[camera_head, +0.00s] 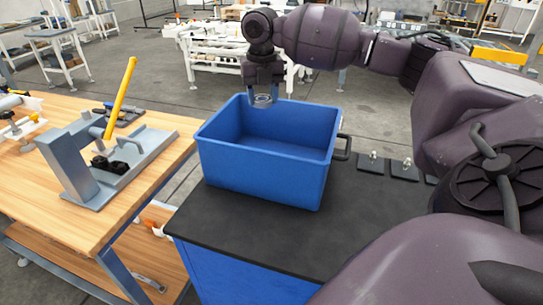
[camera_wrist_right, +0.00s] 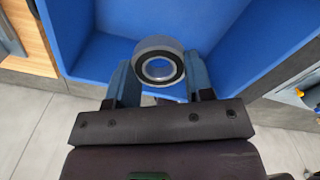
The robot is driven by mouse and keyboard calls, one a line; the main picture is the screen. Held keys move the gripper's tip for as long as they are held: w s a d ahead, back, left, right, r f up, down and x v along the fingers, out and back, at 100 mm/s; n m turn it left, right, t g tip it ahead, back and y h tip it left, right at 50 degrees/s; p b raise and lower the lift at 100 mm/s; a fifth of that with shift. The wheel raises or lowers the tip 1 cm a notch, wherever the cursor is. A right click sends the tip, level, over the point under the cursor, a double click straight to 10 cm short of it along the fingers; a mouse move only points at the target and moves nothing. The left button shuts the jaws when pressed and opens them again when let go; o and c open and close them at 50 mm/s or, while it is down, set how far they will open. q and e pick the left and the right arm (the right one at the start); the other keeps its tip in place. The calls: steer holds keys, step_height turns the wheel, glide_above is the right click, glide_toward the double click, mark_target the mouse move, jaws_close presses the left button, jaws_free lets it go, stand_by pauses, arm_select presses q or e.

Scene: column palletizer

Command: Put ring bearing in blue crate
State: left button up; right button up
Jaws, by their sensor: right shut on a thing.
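The blue crate (camera_head: 262,172) stands on the black-topped cart, and its inside shows empty in the head view. My right gripper (camera_head: 263,98) is over the crate's far rim, pointing down. It is shut on the ring bearing (camera_head: 262,100). In the right wrist view, the grey ring bearing (camera_wrist_right: 160,52) with its dark inner band sits between the two fingers of my right gripper (camera_wrist_right: 160,78). The blue crate's wall and floor (camera_wrist_right: 110,16) show behind it. My left gripper is not in view.
The black cart top (camera_head: 245,225) has free room in front of the crate. Small dark plates (camera_head: 388,168) lie right of it. A wooden workbench (camera_head: 100,225) on the left holds a grey press with a yellow lever (camera_head: 122,98).

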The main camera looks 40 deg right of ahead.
steer(key=shift+w+d+f, duration=0.1)
steer(key=shift+w+f, duration=0.05)
steer(key=shift+f, duration=0.25)
step_height(320, 180, down, 13)
steer(key=shift+r+b, duration=0.1)
steer(key=shift+b, duration=0.8)
step_height(320, 180, down, 6)
steer(key=shift+b, duration=0.4)
steer(key=shift+f, duration=0.2)
steer(key=shift+r, duration=0.1)
